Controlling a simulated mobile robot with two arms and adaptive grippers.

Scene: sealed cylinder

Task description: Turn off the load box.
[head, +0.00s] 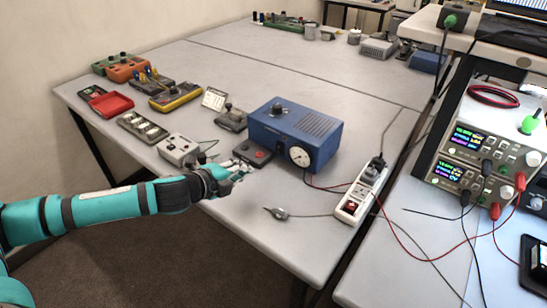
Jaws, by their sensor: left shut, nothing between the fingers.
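A blue box (297,128) with a black knob on top and a round white gauge on its front stands on the grey table. A small dark box (254,152) with a red button sits just left of it. No label shows which one is the load box. My teal left arm reaches in from the left. Its gripper (241,170) is shut and empty, low over the table at the near-left side of the dark box. I cannot tell if the fingertips touch that box. My right gripper is not in view.
A white power strip (361,194) with a red switch and a black plug lies right of the blue box. A loose cable end (277,213) lies near the front edge. A light grey box (178,150) stands left of my gripper. Power supplies (480,150) stand at the right.

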